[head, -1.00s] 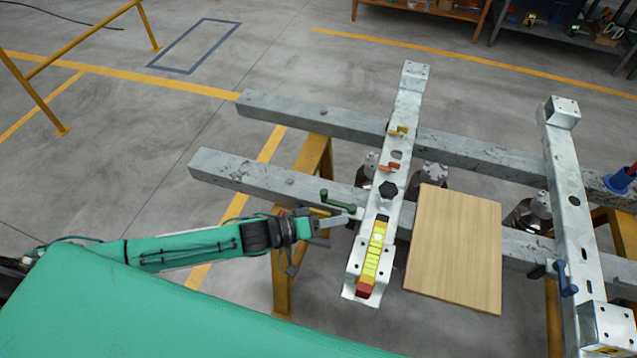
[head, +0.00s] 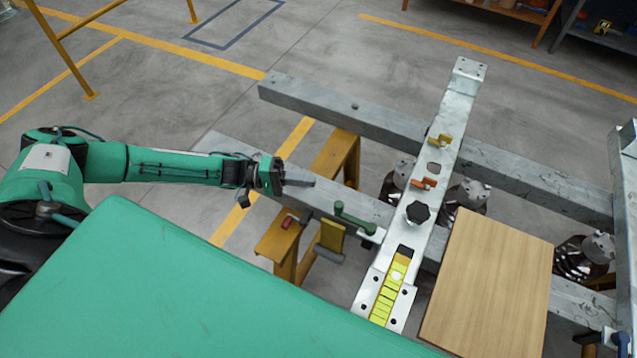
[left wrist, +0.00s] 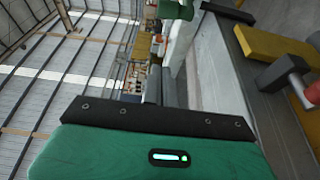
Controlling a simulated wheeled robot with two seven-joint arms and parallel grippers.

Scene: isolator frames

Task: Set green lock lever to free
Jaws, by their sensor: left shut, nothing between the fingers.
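The green lock lever (head: 352,217) sits on the left side of the crosswise metal rail (head: 440,150), beside the black knob. Its upright grip is at its left end and its arm runs right toward the rail. My left gripper (head: 312,181) is shut and empty, up and left of the lever and apart from it, above the long beam. A green piece at the top edge of the left wrist view (left wrist: 175,8) may be the lever; it is cut off. My right gripper is not in view.
On the rail are a black knob (head: 418,212), an orange lever (head: 423,183), a yellow lever (head: 440,140) and a yellow strip (head: 388,292). A wooden board (head: 490,285) lies to the right. A yellow trestle (head: 285,240) with a red-ended part stands below the beam.

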